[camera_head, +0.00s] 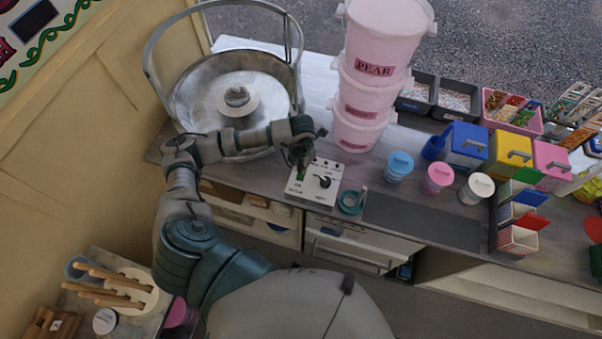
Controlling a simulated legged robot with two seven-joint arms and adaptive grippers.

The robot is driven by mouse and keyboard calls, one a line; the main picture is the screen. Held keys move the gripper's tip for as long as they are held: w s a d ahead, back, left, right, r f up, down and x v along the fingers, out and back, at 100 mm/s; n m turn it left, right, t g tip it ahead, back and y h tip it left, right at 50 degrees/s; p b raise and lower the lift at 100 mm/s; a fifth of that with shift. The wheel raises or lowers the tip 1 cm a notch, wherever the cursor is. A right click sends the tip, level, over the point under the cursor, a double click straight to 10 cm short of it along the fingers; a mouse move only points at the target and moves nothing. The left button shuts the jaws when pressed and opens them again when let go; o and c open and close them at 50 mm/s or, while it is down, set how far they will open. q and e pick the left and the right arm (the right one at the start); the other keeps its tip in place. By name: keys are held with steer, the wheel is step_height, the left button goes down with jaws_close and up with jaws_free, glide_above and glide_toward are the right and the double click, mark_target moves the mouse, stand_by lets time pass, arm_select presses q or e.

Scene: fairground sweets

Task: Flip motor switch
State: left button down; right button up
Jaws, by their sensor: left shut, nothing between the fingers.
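The control box (318,194) is a white panel on the counter, below the cotton candy machine. It carries a green switch (300,174) on its left and a black knob (323,181) near its middle. My left gripper (302,163) is shut and empty, right at the green switch. Its fingertips hide part of the switch, and I cannot tell whether they touch it or which way the switch is set. The machine's metal bowl (200,97) with a pale centre head (236,97) stands behind my arm. My right gripper is not in view.
Stacked pink PEAR buckets (372,70) stand close to the right of the gripper. A teal ring-shaped dish (350,202) sits beside the control box. Lidded blue (398,168), pink (436,179) and white (476,189) tubs stand further right. A dark mat (425,222) lies bare at the counter front.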

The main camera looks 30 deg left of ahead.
arm_select(q)
steer(key=shift+r+p, duration=1.8)
steer(key=shift+r, duration=1.5)
